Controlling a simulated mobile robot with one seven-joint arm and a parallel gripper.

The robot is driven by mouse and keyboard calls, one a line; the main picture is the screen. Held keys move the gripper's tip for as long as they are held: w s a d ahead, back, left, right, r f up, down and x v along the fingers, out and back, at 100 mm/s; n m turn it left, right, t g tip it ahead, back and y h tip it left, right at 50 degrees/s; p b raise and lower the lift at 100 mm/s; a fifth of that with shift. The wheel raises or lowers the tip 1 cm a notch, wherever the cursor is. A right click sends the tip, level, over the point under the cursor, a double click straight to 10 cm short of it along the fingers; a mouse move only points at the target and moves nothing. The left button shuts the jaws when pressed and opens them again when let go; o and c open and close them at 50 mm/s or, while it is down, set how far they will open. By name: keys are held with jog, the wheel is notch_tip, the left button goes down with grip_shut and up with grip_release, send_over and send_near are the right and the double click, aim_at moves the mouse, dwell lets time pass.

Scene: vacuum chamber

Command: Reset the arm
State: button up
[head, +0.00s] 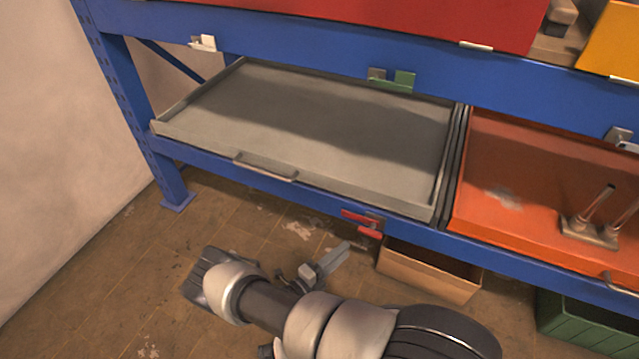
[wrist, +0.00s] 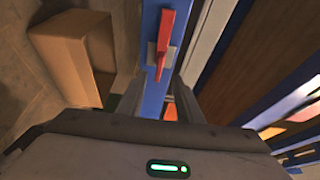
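My arm reaches in from the bottom of the head view, folded low over the floor in front of a blue shelf rack. My gripper (head: 335,258) is in front of the rack's lower beam, below and left of a red lever (head: 361,222). In the wrist view, the two grey fingers of my gripper (wrist: 157,100) stand apart with nothing between them. Beyond the fingertips, the red lever (wrist: 168,38) sits on its grey plate on the blue beam. It looks apart from my fingers.
A grey pull-out tray (head: 265,172) rests empty on the lower shelf. An orange tray (head: 485,220) with a metal fixture is to its right. A cardboard box (head: 425,278) and a green crate (head: 575,322) stand under the beam. Floor at the left is clear.

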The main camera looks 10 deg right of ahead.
notch_tip(320, 180, up, 31)
jog(key=s+a+m+g+y, duration=0.25)
jog(key=m+g+y, duration=0.7)
jog(key=m, duration=1.55)
jog(key=s+a+r+m+t+y, duration=0.2)
jog(key=s+r+m+t+y, duration=0.1)
jog(key=s+r+m, duration=0.65)
jog(key=s+a+r+m+t+y, duration=0.1)
jog(key=s+r+m+t+y, duration=0.2)
jog(key=s+r+m, duration=0.65)
jog(key=w+r+n+p, duration=0.2)
jog(key=w+r+p, duration=0.1)
jog(key=r+p, duration=2.5)
notch_tip(320, 180, up, 2)
jog(key=shift+w+r, duration=0.1)
jog(key=shift+w, duration=0.1)
jog(key=shift+a, duration=0.1)
jog(key=shift+c, duration=0.2)
